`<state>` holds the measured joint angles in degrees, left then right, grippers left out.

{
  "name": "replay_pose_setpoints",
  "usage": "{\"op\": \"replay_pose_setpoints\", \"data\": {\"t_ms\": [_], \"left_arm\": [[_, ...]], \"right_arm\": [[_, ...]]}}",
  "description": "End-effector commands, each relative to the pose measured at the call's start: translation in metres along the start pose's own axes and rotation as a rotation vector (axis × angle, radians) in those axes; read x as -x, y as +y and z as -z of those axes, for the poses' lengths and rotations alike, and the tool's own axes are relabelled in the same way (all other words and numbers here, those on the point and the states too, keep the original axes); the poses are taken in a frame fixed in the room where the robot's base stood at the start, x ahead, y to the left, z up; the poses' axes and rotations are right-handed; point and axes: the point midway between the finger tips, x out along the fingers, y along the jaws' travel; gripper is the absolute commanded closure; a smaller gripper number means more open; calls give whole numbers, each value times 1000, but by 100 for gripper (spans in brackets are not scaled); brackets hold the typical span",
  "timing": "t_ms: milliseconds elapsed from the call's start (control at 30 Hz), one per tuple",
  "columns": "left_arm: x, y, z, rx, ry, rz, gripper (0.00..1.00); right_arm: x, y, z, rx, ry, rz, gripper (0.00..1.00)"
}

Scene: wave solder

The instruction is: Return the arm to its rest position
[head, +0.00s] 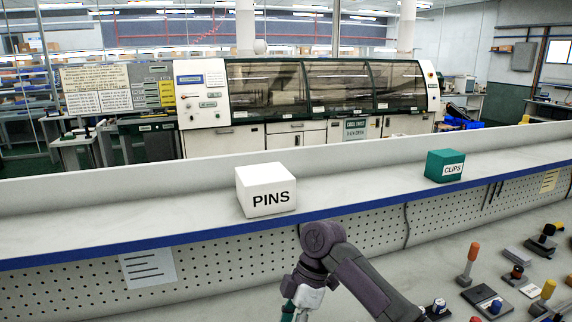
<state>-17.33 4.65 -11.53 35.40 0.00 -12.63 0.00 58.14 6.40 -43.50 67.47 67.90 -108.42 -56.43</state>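My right arm (352,272) comes in from the lower right and bends at a purple-grey joint in front of the shelf. Its wrist end points down, with a light grey part (308,297) and a bit of teal (288,309) at the bottom edge of the head view. The fingertips are cut off by the frame, so I cannot tell whether this gripper is open or holds anything. My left arm and gripper are not in view.
A white PINS box (265,190) and a green CLIPS box (445,166) stand on the blue-edged shelf (345,187). Below is a perforated panel (220,257). Several tools, including an orange-handled one (470,262), stand on the bench at right. The shelf's left part is clear.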

Motion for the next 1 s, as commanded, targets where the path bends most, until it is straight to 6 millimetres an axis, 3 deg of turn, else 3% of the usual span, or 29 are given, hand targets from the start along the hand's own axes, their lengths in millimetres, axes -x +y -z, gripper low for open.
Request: {"op": "replay_pose_setpoints", "data": {"t_ms": [367,567,800,1000], "left_arm": [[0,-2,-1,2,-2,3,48],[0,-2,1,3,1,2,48],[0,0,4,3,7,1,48],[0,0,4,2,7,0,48]], "right_arm": [[-60,-20,-7,-126,34,-53,48],[-104,-43,-17,-280,76,-116,48],[-157,-100,-54,-655,145,-270,48],[-172,-162,-102,-1013,159,-427,48]]}}
